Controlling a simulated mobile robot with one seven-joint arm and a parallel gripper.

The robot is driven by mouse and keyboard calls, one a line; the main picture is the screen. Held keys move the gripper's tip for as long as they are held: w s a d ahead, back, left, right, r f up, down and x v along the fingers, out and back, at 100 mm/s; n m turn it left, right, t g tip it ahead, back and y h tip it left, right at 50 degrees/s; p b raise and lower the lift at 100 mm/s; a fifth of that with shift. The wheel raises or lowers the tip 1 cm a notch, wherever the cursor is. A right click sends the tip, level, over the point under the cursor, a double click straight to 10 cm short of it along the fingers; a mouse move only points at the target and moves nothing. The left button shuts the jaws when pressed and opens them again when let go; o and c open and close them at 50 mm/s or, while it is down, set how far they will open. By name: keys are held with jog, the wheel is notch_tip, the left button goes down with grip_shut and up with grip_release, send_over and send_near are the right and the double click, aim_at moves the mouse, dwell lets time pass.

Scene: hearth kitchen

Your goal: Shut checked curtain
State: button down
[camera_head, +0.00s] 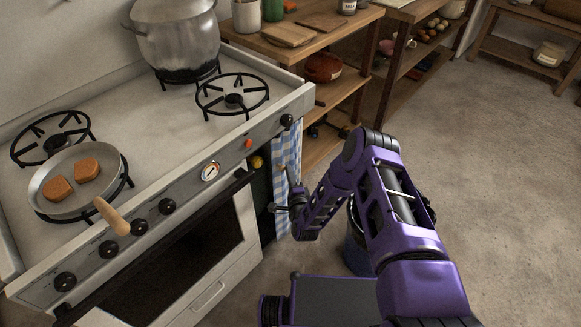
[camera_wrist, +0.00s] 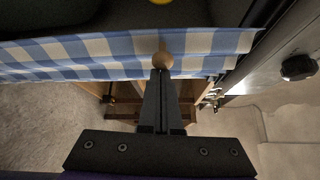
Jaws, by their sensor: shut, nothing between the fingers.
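The blue-and-white checked curtain (camera_head: 287,151) hangs in folds at the right end of the stove front. To its left is a dark open compartment (camera_head: 261,190) with something yellow (camera_head: 257,162) inside. In the wrist view the curtain (camera_wrist: 95,50) runs across the top, with a round wooden knob (camera_wrist: 163,60) at it. My gripper (camera_head: 275,208) is in front of the curtain's lower part. In the wrist view my gripper (camera_wrist: 160,73) is shut and empty, its tips right at the knob. I cannot tell whether they touch it.
The stove (camera_head: 160,130) carries a large pot (camera_head: 178,38) and a pan (camera_head: 55,208) with two brown pieces; the pan's handle sticks out over the front edge. A wooden shelf (camera_head: 335,100) stands right of the stove. The floor (camera_head: 480,150) at right is clear.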

jog(key=s+a, duration=0.6)
jog(key=s, duration=0.2)
jog(key=shift+a, duration=0.1)
jog(key=shift+w, duration=0.2)
